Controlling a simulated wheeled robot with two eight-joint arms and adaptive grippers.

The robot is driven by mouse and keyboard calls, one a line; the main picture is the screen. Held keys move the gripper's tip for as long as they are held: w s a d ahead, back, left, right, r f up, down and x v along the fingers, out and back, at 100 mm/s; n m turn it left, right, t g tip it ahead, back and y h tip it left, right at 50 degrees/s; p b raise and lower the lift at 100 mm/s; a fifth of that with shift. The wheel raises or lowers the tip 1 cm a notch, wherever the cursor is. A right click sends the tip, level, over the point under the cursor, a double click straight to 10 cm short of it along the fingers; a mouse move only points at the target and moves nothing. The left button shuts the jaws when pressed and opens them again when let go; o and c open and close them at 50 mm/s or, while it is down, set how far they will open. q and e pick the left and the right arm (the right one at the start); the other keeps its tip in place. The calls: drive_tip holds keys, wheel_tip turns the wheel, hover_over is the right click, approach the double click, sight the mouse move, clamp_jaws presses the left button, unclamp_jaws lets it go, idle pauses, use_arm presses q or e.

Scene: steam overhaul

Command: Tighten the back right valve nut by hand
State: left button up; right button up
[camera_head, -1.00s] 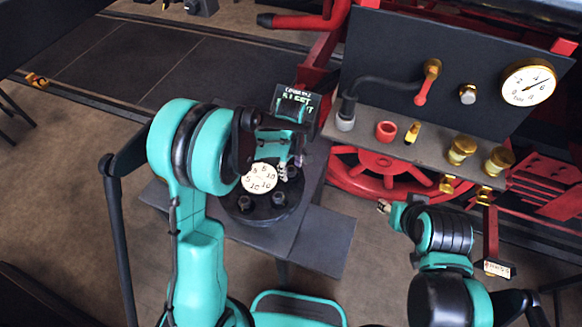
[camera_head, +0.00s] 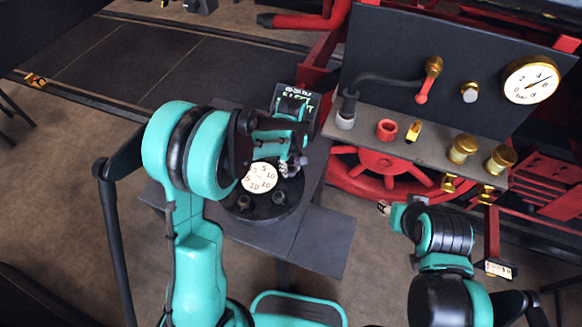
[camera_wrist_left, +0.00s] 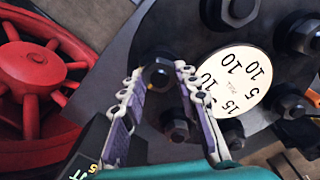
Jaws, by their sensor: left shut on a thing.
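The round black valve cover (camera_head: 262,213) stands on a dark grey stand and carries several dark hex nuts around its rim. A white dial disc (camera_head: 259,178) with numbers lies at its middle. My left gripper (camera_head: 290,168) reaches down at the cover's back right. In the left wrist view its two purple-and-white fingers (camera_wrist_left: 167,82) sit either side of a hex nut (camera_wrist_left: 157,72), shut on it. In the head view the fingers and wrist largely hide that nut. My right gripper (camera_head: 384,208) is off to the right, away from the cover; its opening is too small to judge.
To the right are a red handwheel (camera_head: 390,168), a grey shelf with brass fittings (camera_head: 463,147) and a pressure gauge (camera_head: 531,79). Another nut (camera_wrist_left: 177,128) sits close below the left fingers.

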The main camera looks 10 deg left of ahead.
sight(291, 168)
use_arm(q)
drive_tip(key=m+b, duration=0.1)
drive_tip(key=m, duration=0.4)
drive_tip(key=shift+m, duration=0.3)
drive_tip(key=m+b, duration=0.1)
drive_tip(key=m, duration=0.4)
drive_tip(key=shift+m, duration=0.3)
drive_tip(key=o, duration=1.2)
drive_tip(key=shift+c, duration=0.2)
wheel_tip(291, 168, up, 12)
drive_tip(key=shift+b, duration=0.3)
